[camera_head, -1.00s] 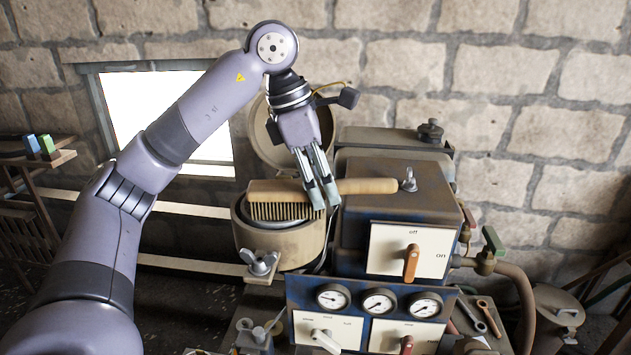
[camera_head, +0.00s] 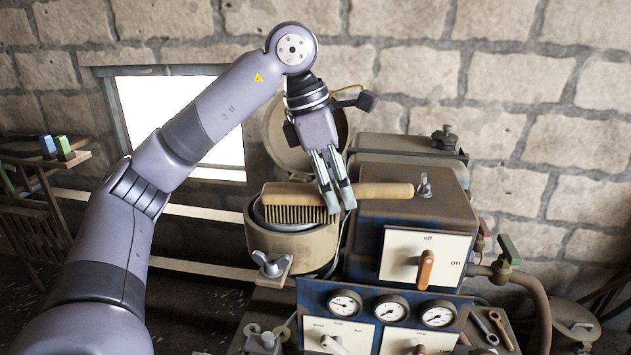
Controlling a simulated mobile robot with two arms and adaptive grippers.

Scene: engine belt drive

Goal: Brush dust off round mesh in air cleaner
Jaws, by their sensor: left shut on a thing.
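My left gripper (camera_head: 341,201) is shut on a wooden-handled brush (camera_head: 293,190). The brush lies level, its handle pointing right and its dark bristles hanging down on the left. The bristles are over the open top of the round air cleaner (camera_head: 292,243), a tan cylindrical housing. The round mesh inside is mostly hidden by the brush; whether the bristles touch it I cannot tell. The air cleaner's round lid (camera_head: 284,135) stands tilted open behind it. My right gripper is not in view.
The engine box (camera_head: 416,208) stands close on the right, with an orange-handled on/off switch (camera_head: 426,268). A gauge panel (camera_head: 389,309) is in front. A wing nut (camera_head: 271,264) sits at the air cleaner's front. Wrenches (camera_head: 493,328) lie at lower right.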

